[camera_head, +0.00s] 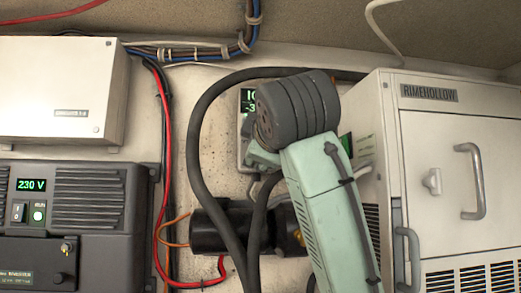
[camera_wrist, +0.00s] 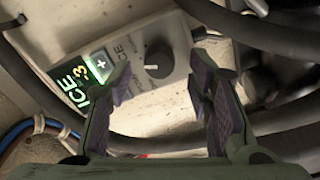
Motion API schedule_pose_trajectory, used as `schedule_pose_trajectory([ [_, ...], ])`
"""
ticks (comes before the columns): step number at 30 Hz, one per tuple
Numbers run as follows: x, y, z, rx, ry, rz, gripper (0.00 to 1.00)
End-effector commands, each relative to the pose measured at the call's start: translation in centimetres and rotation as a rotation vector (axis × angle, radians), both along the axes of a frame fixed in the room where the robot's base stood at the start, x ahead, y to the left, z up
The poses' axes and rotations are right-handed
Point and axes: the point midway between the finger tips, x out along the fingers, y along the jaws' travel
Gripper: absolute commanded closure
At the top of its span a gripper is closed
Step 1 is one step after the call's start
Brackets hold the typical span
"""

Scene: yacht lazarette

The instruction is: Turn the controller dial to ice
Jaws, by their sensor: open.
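The controller (camera_wrist: 178,88) is a pale box on the wall, seen at a tilt in the wrist view. Its lit green display (camera_wrist: 84,76) reads ICE and -3. I cannot tell for sure which mark the dial points to. My gripper (camera_wrist: 160,73) is open, its fingers spread to either side of the dial with gaps between. In the head view my arm hides most of the controller; only part of its display (camera_head: 246,101) shows.
A thick black hose (camera_head: 196,150) loops beside the controller. A white cabinet (camera_head: 386,110) with handles stands at right. A dark power unit (camera_head: 90,190) reading 230 V and a pale box (camera_head: 70,90) are at left. Cables run along the wall.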

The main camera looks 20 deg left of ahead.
Motion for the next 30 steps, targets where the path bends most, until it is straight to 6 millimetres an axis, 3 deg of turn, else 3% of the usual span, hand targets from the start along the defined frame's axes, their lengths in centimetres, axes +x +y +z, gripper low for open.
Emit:
schedule_pose_trajectory([
  [6, -4.6, -1.9, 0.2, 0.001, -0.007, 0.000, 0.53],
  [13, -8.0, -3.4, 0.1, 0.000, -0.003, 0.000, 0.53],
  [18, -9.0, -3.8, 0.0, 0.000, -0.001, 0.000, 0.53],
  [30, -9.1, -3.8, 0.0, 0.000, -0.001, 0.000, 0.53],
])
